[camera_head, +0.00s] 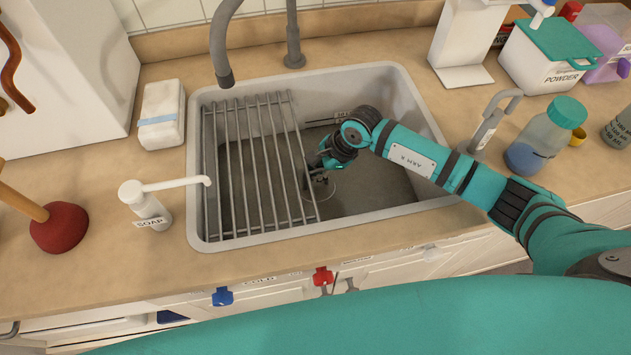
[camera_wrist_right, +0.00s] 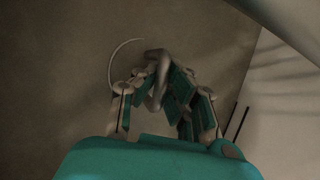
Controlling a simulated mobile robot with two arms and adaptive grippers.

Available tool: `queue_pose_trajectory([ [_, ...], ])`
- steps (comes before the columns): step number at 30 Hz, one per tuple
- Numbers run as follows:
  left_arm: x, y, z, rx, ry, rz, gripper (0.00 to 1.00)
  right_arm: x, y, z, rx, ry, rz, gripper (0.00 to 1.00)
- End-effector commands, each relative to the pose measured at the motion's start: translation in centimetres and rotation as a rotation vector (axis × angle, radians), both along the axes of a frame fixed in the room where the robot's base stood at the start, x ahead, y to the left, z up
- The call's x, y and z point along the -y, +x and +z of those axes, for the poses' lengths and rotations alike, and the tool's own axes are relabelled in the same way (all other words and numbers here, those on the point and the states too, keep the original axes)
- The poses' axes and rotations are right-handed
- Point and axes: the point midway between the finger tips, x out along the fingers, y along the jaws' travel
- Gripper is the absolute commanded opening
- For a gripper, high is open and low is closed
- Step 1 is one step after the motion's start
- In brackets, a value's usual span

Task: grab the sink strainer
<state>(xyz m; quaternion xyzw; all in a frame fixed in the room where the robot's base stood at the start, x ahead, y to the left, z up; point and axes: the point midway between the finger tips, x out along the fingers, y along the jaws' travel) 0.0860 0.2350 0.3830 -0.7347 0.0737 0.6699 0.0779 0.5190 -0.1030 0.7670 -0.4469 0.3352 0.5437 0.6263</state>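My right gripper (camera_head: 320,178) is down inside the sink, just right of the wire rack. In the right wrist view the fingers (camera_wrist_right: 163,88) lean in on both sides of a grey curved piece, which looks like the handle of the sink strainer (camera_wrist_right: 157,82). A thin pale arc, apparently the strainer's rim, shows beyond the fingers. In the head view the strainer (camera_head: 323,193) is mostly hidden under the gripper, at the sink floor. Whether the fingers press on the handle is not clear. My left gripper is not in view.
The wire rack (camera_head: 258,170) covers the sink's left part. The faucet (camera_head: 222,60) rises behind it. A soap dispenser (camera_head: 150,205) stands left of the sink, and a bottle (camera_head: 545,135) with a teal cap stands right. The sink's right part is clear.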

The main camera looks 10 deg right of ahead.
Motion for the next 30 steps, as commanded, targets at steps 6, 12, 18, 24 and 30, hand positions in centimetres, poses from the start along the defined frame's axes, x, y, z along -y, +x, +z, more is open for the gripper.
queue_pose_trajectory([
  [6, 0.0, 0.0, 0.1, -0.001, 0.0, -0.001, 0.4, 0.0, 0.0, 0.3, 0.0, 0.0, 0.0, 0.0],
  [12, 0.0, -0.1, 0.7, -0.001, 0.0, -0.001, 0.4, 0.7, -0.3, 1.2, -0.003, -0.005, -0.002, 0.0],
  [18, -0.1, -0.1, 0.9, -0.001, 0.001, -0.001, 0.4, 4.0, -1.9, 1.2, -0.002, -0.004, -0.003, 0.0],
  [24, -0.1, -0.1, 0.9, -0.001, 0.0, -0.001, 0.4, 7.5, -3.6, 1.1, -0.002, -0.004, -0.002, 0.0],
  [30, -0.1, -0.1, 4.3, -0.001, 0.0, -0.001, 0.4, 7.2, -3.4, 6.2, 0.002, 0.001, 0.002, 0.0],
])
